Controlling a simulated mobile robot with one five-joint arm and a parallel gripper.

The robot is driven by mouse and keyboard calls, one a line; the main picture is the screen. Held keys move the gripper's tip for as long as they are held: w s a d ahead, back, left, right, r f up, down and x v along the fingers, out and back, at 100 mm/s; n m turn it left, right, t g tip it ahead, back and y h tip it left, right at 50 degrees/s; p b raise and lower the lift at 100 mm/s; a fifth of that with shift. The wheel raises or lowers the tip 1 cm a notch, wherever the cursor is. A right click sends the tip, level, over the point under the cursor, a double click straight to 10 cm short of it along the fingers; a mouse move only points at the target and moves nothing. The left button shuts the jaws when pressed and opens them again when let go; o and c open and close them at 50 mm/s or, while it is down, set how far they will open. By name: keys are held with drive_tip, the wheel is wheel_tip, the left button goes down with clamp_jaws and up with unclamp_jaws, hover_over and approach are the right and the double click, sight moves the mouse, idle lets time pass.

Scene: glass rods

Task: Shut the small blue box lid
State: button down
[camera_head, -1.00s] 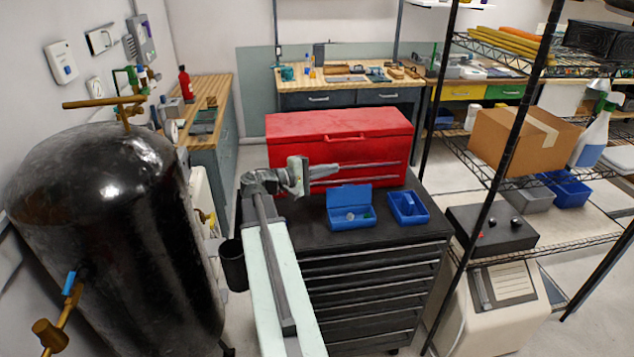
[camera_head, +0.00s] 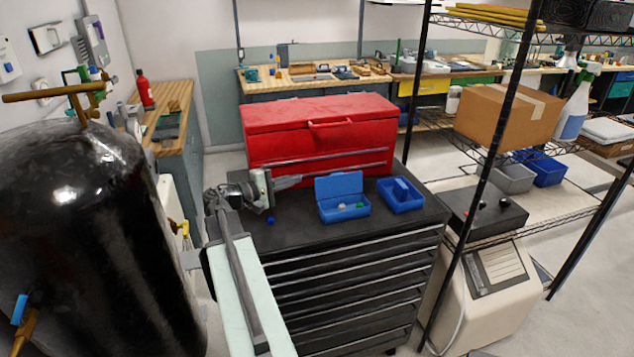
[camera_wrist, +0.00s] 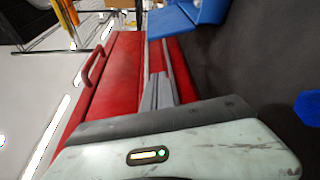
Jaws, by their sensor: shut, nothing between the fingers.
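The small blue box (camera_head: 345,211) stands on the dark top of the drawer cabinet. Its lid (camera_head: 338,185) is open and stands up along the back edge. Small white and green items lie inside. In the wrist view part of the blue box (camera_wrist: 203,10) shows at the top edge. My gripper (camera_head: 299,179) is shut and empty. It points right, left of the lid and in front of the red toolbox, with a gap to the lid. Its fingers also show in the wrist view (camera_wrist: 162,76).
The red toolbox (camera_head: 320,130) stands behind the boxes. A second blue open box (camera_head: 402,205) is right of the first. A small blue object (camera_head: 271,220) lies on the cabinet top (camera_head: 300,228) below my gripper. A black tank (camera_head: 70,210) stands left, a wire shelf right.

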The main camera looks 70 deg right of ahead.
sight(338, 184)
drive_tip(key=b+x, duration=0.1)
drive_tip(key=x, duration=0.8)
drive_tip(key=shift+s+d, duration=0.1)
drive_tip(key=shift+d, duration=0.1)
drive_tip(key=shift+s+a+r+p, duration=0.25)
drive_tip(key=shift+s+a+p, duration=0.05)
drive_tip(key=shift+s+a, duration=0.4)
drive_tip(key=shift+s+a+r+p, duration=0.3)
drive_tip(key=shift+s+a, duration=0.35)
drive_tip(key=shift+s, duration=0.05)
